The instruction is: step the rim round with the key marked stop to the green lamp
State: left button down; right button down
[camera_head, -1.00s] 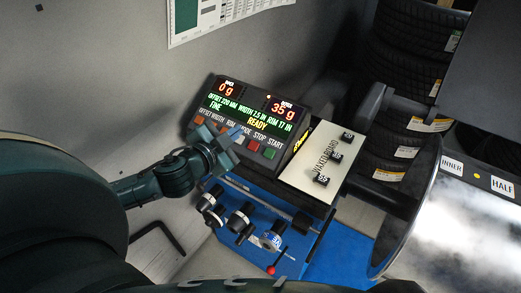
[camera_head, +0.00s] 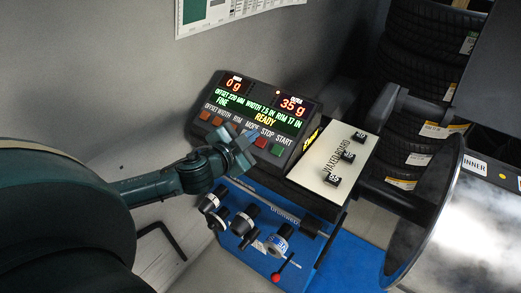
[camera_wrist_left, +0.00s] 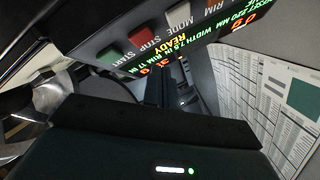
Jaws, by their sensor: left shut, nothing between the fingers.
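The balancer panel (camera_head: 258,112) shows 0 g, 35 g and READY. Its red STOP key (camera_head: 262,142) lies between the MODE and green START (camera_head: 277,150) keys. STOP (camera_wrist_left: 143,35) also shows in the left wrist view. My left gripper (camera_head: 240,146) is shut and empty, close to the panel's lower edge near MODE and STOP; I cannot tell contact. A tiny reddish lamp (camera_head: 278,92) glows above the right readout; I see no lit green lamp. The shiny rim (camera_head: 460,235) stands at right, partly cut off. My right gripper is out of view.
A cream board (camera_head: 333,155) with black weights sits right of the panel. Stacked tyres (camera_head: 425,100) are behind. A wall chart (camera_head: 240,12) hangs above.

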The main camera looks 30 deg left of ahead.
aim_at(261, 143)
pick_arm(q)
jog(key=shift+w+d+f+b, duration=0.1)
jog(key=shift+w+f+b, duration=0.45)
jog(key=shift+f, duration=0.4)
dwell(0.5)
jog(key=shift+w+f, duration=0.1)
jog(key=shift+f, duration=0.05)
dwell(0.8)
jog(key=shift+w+f, duration=0.15)
jog(key=shift+f, duration=0.05)
